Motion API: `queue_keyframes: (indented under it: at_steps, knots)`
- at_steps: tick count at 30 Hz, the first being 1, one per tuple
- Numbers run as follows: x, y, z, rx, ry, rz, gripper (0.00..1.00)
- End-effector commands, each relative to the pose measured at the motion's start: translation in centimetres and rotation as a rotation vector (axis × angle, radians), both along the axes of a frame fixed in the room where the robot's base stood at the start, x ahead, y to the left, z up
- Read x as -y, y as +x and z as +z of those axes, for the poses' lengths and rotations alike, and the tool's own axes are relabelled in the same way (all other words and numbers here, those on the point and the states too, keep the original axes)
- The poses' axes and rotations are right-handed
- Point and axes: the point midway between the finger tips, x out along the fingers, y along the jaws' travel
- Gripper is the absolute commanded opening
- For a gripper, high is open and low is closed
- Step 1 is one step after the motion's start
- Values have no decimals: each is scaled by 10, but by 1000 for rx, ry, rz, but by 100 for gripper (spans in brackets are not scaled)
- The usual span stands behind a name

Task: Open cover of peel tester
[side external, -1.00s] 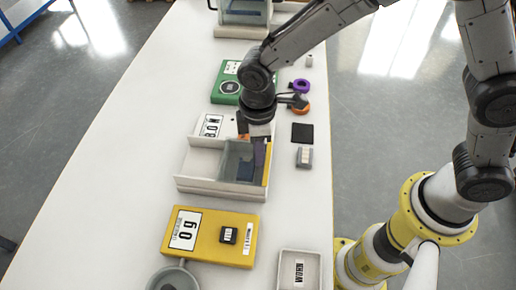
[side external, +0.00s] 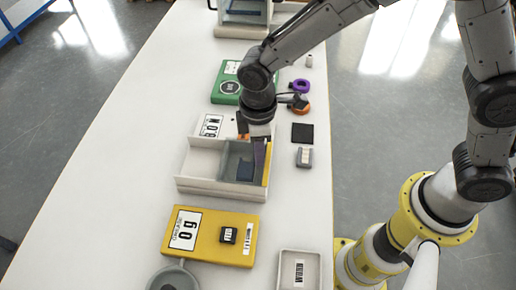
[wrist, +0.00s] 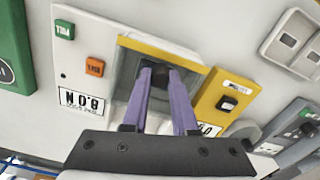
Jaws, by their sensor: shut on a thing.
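The peel tester (side external: 203,160) is a white box with a label reading in N, a grey inner bay and a yellow strip on its right edge. It also shows in the wrist view (wrist: 85,40) with a green and an orange button. Its clear cover (wrist: 126,62) lies over the bay, and I cannot tell its exact angle. My gripper (wrist: 155,72) has purple fingers shut on a small dark handle at the cover's yellow-edged side. In the side view my gripper (side external: 260,150) is over the tester's right part. The fingers hide most of the handle.
A yellow scale (side external: 205,250) stands in front of the tester, and a green device (side external: 222,75) stands behind it. A black square pad (side external: 302,133), a small grey block (side external: 304,157) and a white tray (side external: 287,262) lie to the right. The table's left side is clear.

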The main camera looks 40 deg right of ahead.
Motion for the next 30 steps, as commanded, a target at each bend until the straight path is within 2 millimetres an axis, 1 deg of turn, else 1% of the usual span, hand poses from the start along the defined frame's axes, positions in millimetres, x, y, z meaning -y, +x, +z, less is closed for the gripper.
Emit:
queue_keyframes:
  at_steps: [9,13,24,30]
  knots:
    - [-1,0,1,1,1,0,0]
    - [-6,6,1,1,2,1,0]
    - [-51,51,1,3,3,1,0]
    - [-68,68,1,3,3,0,0]
